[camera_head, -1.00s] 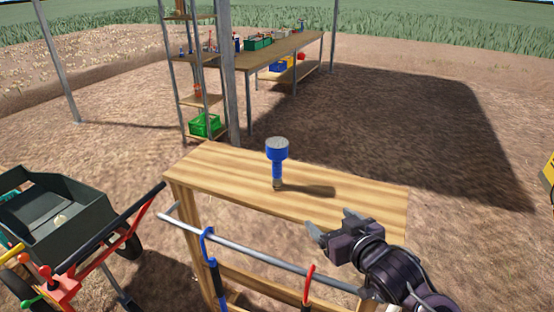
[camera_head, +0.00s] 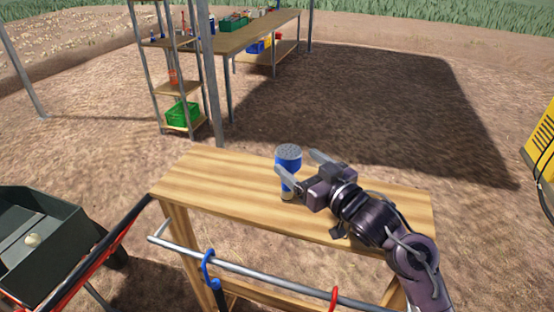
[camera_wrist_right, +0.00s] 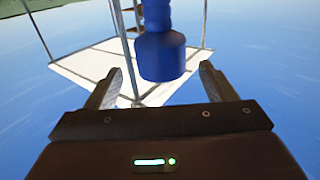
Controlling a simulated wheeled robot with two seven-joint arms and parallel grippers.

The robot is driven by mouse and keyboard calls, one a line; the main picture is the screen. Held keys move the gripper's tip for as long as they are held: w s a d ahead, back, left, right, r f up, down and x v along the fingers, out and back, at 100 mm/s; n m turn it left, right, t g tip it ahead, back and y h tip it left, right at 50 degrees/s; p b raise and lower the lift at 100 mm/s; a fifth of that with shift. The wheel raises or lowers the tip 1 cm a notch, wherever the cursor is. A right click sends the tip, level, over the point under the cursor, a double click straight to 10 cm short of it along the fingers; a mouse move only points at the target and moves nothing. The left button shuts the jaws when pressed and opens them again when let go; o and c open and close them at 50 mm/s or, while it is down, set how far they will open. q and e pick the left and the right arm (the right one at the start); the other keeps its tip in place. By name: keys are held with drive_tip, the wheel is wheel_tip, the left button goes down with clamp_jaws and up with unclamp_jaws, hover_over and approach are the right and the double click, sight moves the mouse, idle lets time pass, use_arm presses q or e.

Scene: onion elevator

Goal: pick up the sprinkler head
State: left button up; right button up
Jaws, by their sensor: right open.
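The blue sprinkler head (camera_head: 288,156) has a grey perforated top and stands upright on the wooden table (camera_head: 215,180). My right gripper (camera_head: 297,164) is open, its fingers pointing left at the sprinkler head. The near finger covers part of the sprinkler head's middle. In the right wrist view, the blue sprinkler head (camera_wrist_right: 160,55) lies ahead, lined up with the gap between the open fingers (camera_wrist_right: 160,80). I cannot tell whether a finger touches it. My left gripper is not in view.
A metal rail (camera_head: 230,262) with a blue hook (camera_head: 208,265) and a red hook (camera_head: 334,298) runs along the table's front. A dark wheelbarrow (camera_head: 40,235) stands at left. A shelf with a green crate (camera_head: 182,114) stands behind. The table's left part is clear.

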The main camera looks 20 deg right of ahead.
sight(284, 147)
drive_tip(key=w+p, duration=0.1)
drive_tip(key=w+a+r+p, duration=0.1)
drive_tip(key=w, duration=0.1)
drive_tip(key=shift+a, duration=0.1)
drive_tip(key=x, duration=0.1)
drive_tip(key=p+x, duration=0.1)
drive_tip(key=shift+w+a+f, duration=0.15)
drive_tip(key=shift+w+f, duration=0.15)
drive_tip(key=shift+w+a+f, duration=0.1)
drive_tip(key=shift+w, duration=0.2)
drive_tip(key=shift+s, duration=0.1)
drive_tip(key=c, duration=1)
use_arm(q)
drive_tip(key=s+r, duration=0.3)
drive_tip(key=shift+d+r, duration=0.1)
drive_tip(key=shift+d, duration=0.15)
use_arm(e)
drive_tip(key=c, duration=0.3)
